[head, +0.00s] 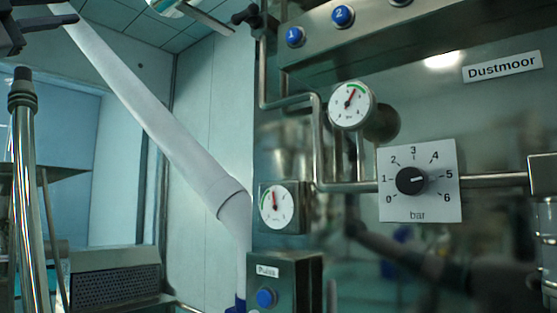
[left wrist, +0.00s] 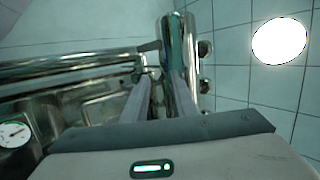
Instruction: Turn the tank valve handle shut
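In the left wrist view my left gripper's two grey fingers (left wrist: 160,92) point away from the camera with a narrow gap between them. A small metal fitting (left wrist: 149,70) with a dark top shows at the gap, beside an upright polished cylinder (left wrist: 180,38). I cannot tell whether the fingers touch the fitting or whether it is the valve handle. In the head view a small dark knob (head: 243,16) sits at the top of the pipework, and I cannot tell whether it is the handle. I cannot make out a tank there. My right gripper is not in view.
A steel panel carries two gauges (head: 351,104) (head: 275,206), a bar dial (head: 411,181), blue buttons (head: 343,16) and a Dustmoor label (head: 502,67). A button box (head: 284,275) stands below. A polished horizontal pipe (left wrist: 75,65) runs left of my fingers.

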